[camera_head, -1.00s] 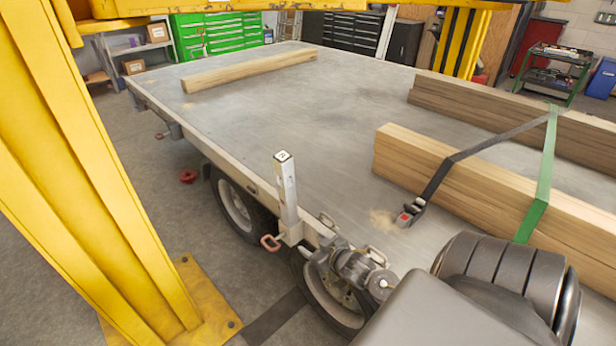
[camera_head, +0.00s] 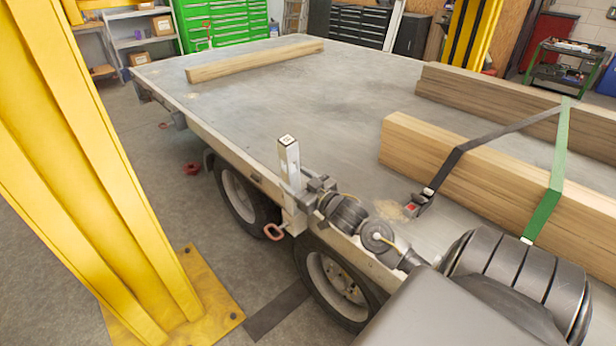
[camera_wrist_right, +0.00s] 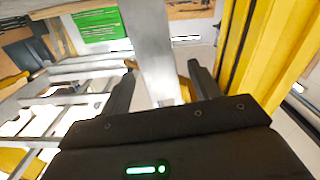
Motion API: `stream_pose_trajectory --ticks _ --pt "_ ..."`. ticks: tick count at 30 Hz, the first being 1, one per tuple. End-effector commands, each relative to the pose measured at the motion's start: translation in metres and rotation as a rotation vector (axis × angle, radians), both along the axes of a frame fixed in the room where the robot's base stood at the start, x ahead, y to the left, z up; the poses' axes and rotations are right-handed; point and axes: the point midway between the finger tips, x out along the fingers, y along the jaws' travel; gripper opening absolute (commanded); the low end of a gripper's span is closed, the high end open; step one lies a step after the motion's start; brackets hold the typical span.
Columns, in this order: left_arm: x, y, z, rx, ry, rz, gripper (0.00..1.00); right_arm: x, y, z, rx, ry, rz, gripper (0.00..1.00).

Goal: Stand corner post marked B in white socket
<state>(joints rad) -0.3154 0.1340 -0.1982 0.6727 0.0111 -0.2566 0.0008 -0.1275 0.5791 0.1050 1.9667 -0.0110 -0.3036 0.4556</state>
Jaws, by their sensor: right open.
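A short grey metal corner post (camera_head: 288,163) stands upright at the trailer's near side edge, with a small dark mark on its white top that I cannot read clearly. Its lower end is at a pale socket (camera_head: 294,218) with a red-handled pin on the trailer's side; how deep it sits I cannot tell. My right gripper (camera_head: 312,186) is beside the post's lower part, coming from the right. In the right wrist view the post (camera_wrist_right: 150,45) rises between the two spread fingers (camera_wrist_right: 162,82), with gaps on both sides. My left gripper is out of view.
The trailer deck (camera_head: 300,100) is mostly clear. A loose beam (camera_head: 255,60) lies at the far left, and strapped timber (camera_head: 480,175) lies at right. A yellow lift column (camera_head: 75,170) stands close at left. A red object (camera_head: 192,168) is on the floor.

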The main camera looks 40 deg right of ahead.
Motion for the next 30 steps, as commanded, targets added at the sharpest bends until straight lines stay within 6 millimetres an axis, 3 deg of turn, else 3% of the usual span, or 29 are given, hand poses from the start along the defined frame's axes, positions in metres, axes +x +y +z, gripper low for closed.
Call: stream_pose_trajectory --ticks 3,9,21,30 --pt "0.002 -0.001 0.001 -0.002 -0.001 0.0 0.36 0.02 -0.001 0.001 0.001 -0.001 -0.001 0.62" --pt "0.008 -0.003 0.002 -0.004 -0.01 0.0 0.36 0.041 -0.001 0.0 0.0 0.001 0.0 0.62" --pt "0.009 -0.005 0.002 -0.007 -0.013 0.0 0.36 0.047 -0.001 -0.001 0.0 0.002 0.001 0.62" --pt "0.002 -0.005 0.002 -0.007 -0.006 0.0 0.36 0.047 -0.001 -0.001 0.0 0.001 0.001 0.23"
